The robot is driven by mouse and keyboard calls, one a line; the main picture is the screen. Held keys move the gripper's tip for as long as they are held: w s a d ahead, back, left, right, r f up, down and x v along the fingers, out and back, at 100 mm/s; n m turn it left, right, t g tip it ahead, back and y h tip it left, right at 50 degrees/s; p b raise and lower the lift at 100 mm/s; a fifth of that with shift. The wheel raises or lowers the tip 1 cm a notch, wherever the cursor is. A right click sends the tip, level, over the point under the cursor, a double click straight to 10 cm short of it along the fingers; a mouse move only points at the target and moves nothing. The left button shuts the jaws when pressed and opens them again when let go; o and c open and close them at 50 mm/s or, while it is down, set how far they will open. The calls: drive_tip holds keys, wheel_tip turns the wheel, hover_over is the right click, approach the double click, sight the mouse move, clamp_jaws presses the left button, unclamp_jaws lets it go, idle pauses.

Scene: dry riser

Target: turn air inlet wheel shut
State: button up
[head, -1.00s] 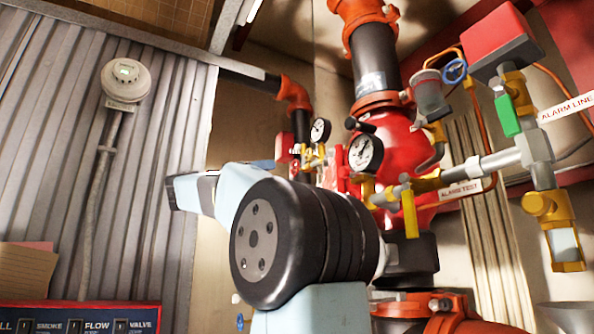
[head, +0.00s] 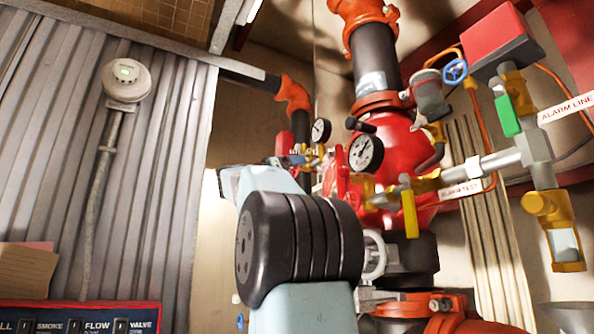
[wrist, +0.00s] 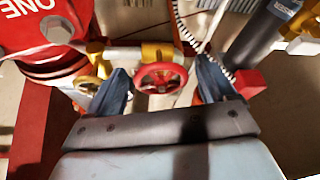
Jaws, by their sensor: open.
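A small red handwheel (wrist: 161,77) with a round rim and spokes shows in the wrist view, on brass pipework. No label on it can be read. My gripper (wrist: 162,68) is open, with one blue finger on each side of the red wheel. I cannot tell how deep the wheel sits between the fingers, and no contact shows. In the head view my gripper (head: 298,158) is small and partly hidden behind my arm, beside the brass fittings below the far gauge (head: 320,130). I cannot make out the red wheel there.
A nearer gauge (head: 365,153) and the big red valve body (head: 402,150) stand right of my arm. A yellow lever (head: 410,212) hangs in front. A blue handwheel (head: 455,70) is at upper right.

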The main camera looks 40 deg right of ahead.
drive_tip(key=c, duration=1)
drive_tip(key=shift+m+g, duration=0.4)
drive_tip(key=shift+m, duration=0.3)
drive_tip(key=shift+c, duration=0.2)
drive_tip(key=o, duration=1)
drive_tip(key=shift+o, duration=0.2)
drive_tip(key=v, duration=1.4)
